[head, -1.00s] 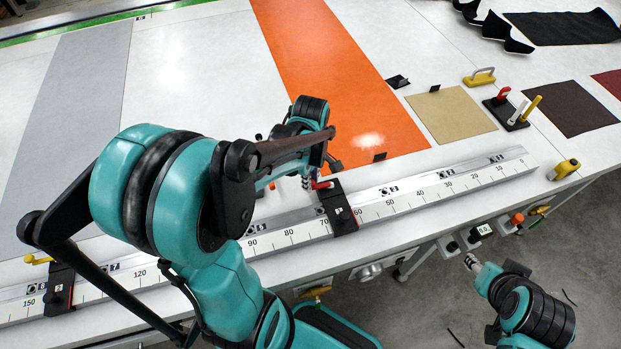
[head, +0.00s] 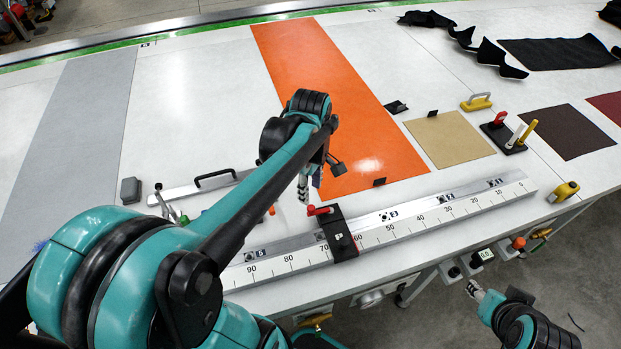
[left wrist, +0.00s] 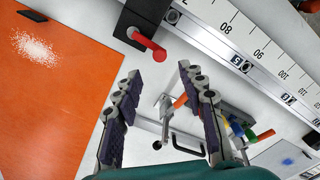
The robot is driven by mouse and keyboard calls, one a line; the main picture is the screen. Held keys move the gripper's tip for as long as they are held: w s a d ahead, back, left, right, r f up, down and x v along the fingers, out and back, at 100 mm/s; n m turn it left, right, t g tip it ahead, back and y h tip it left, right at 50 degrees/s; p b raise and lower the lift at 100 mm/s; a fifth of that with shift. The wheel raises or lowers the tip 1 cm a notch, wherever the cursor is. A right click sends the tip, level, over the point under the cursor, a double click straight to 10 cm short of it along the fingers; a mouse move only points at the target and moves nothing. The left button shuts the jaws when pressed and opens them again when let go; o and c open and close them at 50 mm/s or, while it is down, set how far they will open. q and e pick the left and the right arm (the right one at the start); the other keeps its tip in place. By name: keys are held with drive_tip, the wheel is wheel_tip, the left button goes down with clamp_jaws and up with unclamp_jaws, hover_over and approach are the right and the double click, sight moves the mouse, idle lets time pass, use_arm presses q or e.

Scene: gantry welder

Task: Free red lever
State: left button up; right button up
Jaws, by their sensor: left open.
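A red lever (head: 318,210) sticks out from a black clamp block (head: 341,238) on the white scale rail, near the 60 to 70 marks. In the left wrist view the red lever (left wrist: 148,44) and its block (left wrist: 143,14) show just beyond the fingers. My left gripper (head: 311,190) hangs above the table just behind the lever. Its two fingers (left wrist: 158,72) are apart, with nothing between them and clear of the lever. My right gripper (head: 473,289) is past the table's front edge, and its finger opening is unclear.
The scale rail (head: 430,212) runs along the front edge. An orange sheet (head: 330,110) lies behind the lever. A bar with a black handle (head: 214,178) lies to the left. A black stand (head: 506,138) with red, white and yellow handles stands at right.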

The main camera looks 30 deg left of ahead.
use_arm(q)
wheel_tip(320, 180, up, 4)
drive_tip(key=shift+f, duration=0.1)
idle(0.5)
drive_tip(key=s+d+f+m+t+b, duration=0.5)
drive_tip(key=d+f+m+t, duration=0.2)
drive_tip(key=m, duration=1.1)
drive_tip(key=shift+d+f, duration=0.4)
drive_tip(key=shift+d, duration=0.6)
